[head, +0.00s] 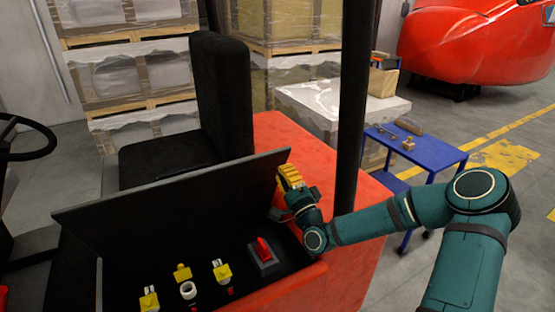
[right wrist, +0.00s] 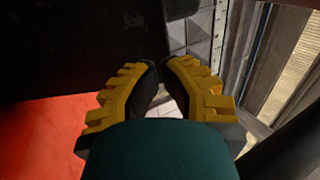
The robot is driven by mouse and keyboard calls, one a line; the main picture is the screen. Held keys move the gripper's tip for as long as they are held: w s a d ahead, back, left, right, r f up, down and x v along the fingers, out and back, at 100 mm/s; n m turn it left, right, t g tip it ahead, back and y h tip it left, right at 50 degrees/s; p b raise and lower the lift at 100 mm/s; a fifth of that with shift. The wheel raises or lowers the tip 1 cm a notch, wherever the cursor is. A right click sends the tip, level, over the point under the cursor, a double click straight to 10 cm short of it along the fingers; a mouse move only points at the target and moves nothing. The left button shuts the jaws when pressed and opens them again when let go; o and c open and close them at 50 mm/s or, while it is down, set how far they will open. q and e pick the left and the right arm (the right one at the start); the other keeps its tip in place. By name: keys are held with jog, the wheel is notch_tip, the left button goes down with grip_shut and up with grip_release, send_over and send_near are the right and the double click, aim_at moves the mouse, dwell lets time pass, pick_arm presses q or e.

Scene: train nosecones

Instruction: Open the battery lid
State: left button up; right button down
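The battery lid (head: 170,205) is a flat dark panel on the red vehicle. It stands raised and tilted, with the compartment (head: 215,262) in front of it uncovered. My right gripper (head: 289,178), with yellow fingers, is at the lid's upper right end. Whether it touches the lid cannot be told. In the right wrist view the fingertips (right wrist: 160,66) are together, with nothing visible held between them. A dark surface, likely the lid (right wrist: 75,45), fills the upper left there. My left gripper is not in view.
The compartment holds a red switch (head: 263,251) and several yellow and white connectors. A black seat (head: 222,95) stands behind the lid and a dark post (head: 352,110) rises right of it. A blue table (head: 425,152) with tools is at the right.

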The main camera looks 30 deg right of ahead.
aim_at(275, 156)
jog(key=x, duration=0.4)
jog(key=shift+p, duration=0.3)
jog(key=shift+w, duration=0.1)
jog(key=shift+w+r, duration=0.2)
jog(key=shift+w, duration=0.1)
jog(key=w+r+g, duration=0.2)
jog(key=w+r, duration=0.1)
jog(key=w, duration=0.5)
jog(key=shift+r+p, duration=0.2)
jog(key=shift+p, duration=0.1)
